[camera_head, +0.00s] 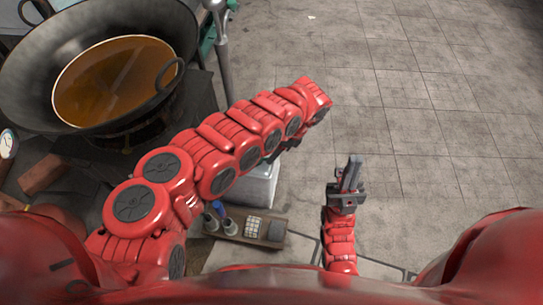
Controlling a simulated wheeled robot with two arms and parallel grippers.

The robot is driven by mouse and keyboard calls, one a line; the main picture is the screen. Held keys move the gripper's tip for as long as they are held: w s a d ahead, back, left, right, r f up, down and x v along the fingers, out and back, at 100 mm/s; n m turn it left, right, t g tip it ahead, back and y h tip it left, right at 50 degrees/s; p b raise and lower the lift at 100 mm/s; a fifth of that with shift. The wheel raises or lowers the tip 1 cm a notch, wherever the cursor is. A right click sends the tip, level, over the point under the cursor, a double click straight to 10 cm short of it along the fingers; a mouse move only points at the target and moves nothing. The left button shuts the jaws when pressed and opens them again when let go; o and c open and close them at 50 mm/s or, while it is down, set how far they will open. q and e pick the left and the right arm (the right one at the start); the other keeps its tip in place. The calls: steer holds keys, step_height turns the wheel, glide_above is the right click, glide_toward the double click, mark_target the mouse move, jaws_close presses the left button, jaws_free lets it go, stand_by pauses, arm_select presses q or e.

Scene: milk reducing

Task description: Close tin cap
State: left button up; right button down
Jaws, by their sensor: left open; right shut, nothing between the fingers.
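I cannot make out a tin cap in this view. A pale grey box-like body (260,188), possibly the tin, shows partly under my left arm, and its top is mostly hidden.
A large dark wok (27,78) holding amber liquid (115,80) stands at the upper left. A metal post (224,60) rises beside it. A wooden tray (238,238) with small bottles and a keypad-like item lies below my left arm. Tiled floor (430,120) at right is clear.

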arm_select(q)
steer(key=shift+x, duration=0.85)
jaws_close()
stand_by(0.8)
